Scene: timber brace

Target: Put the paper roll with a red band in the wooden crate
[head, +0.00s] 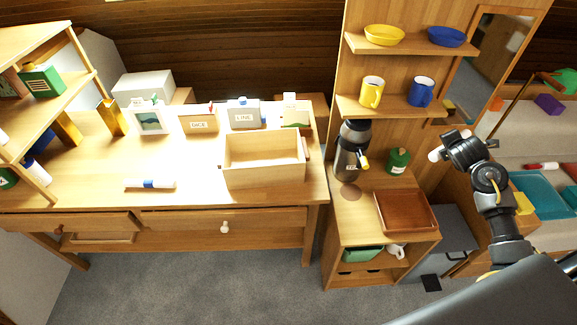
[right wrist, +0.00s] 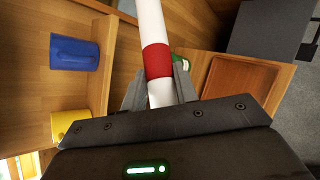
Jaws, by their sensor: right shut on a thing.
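The white paper roll with a red band (right wrist: 157,60) is held between the fingers of my right gripper (right wrist: 160,92), which is shut on it just below the band. In the head view the roll's white end (head: 435,154) sticks out left of my right gripper (head: 458,146), raised near the right side of the shelf unit; much of the roll is hidden there. The open wooden crate (head: 264,175) stands on the desk at the centre left, well to the left of this gripper. Its visible inside looks empty. My left gripper is not in view.
A white roll with a blue band (head: 150,184) lies on the desk left of the crate. Boxes stand behind the crate. Between gripper and crate are a dark flask (head: 350,150), a green canister (head: 398,161), a brown tray (head: 405,212) and shelves with mugs (head: 421,91).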

